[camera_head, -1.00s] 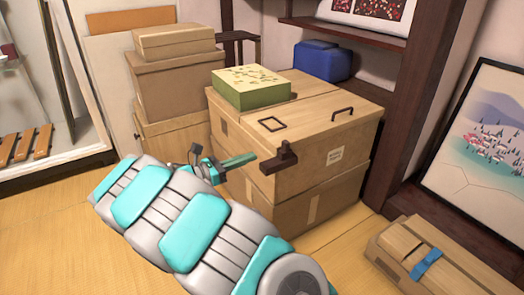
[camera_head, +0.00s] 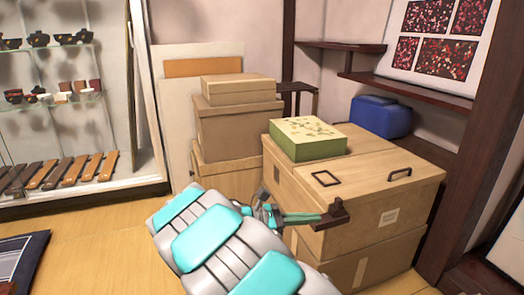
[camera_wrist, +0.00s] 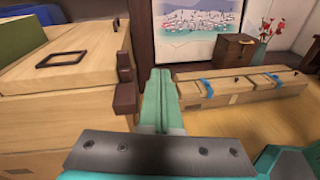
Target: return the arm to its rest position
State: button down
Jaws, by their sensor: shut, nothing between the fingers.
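My arm (camera_head: 215,240) reaches out over the floor toward the stacked wooden boxes, in white and turquoise segments. At its end my gripper (camera_head: 316,217) shows as teal fingers beside the dark corner fitting of the upper box. In the wrist view the fingers of my gripper (camera_wrist: 158,75) are closed together with nothing between them. The dark fitting (camera_wrist: 127,85) stands just left of the fingers; I cannot tell whether they touch it.
The large wooden box (camera_head: 385,202) carries a green patterned box (camera_head: 308,140). Cardboard boxes (camera_head: 238,130) are stacked behind. A glass display case (camera_head: 60,110) stands at left. In the wrist view, long wooden boxes with blue bands (camera_wrist: 240,88) lie at right. Tatami floor (camera_head: 100,245) is open at left.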

jog(key=s+d+r+m+g+y+p, duration=0.1)
jog(key=s+d+m+g+y, duration=0.35)
jog(key=s, duration=0.55)
jog(key=s+d+m+g+y+p, duration=0.1)
jog(key=s+d+m+y, duration=0.2)
jog(key=s+d+m, duration=0.55)
jog(key=s+a+m+y+p, duration=0.1)
jog(key=s+a+y, duration=0.3)
jog(key=s, duration=0.5)
jog(key=s+a+f+m+t+y+p, duration=0.1)
jog(key=s+a+m+y, duration=0.3)
jog(key=s+a, duration=0.4)
jog(key=shift+s+a+f+m+y, duration=0.3)
jog(key=shift+s+y, duration=0.25)
jog(key=shift+s, duration=0.25)
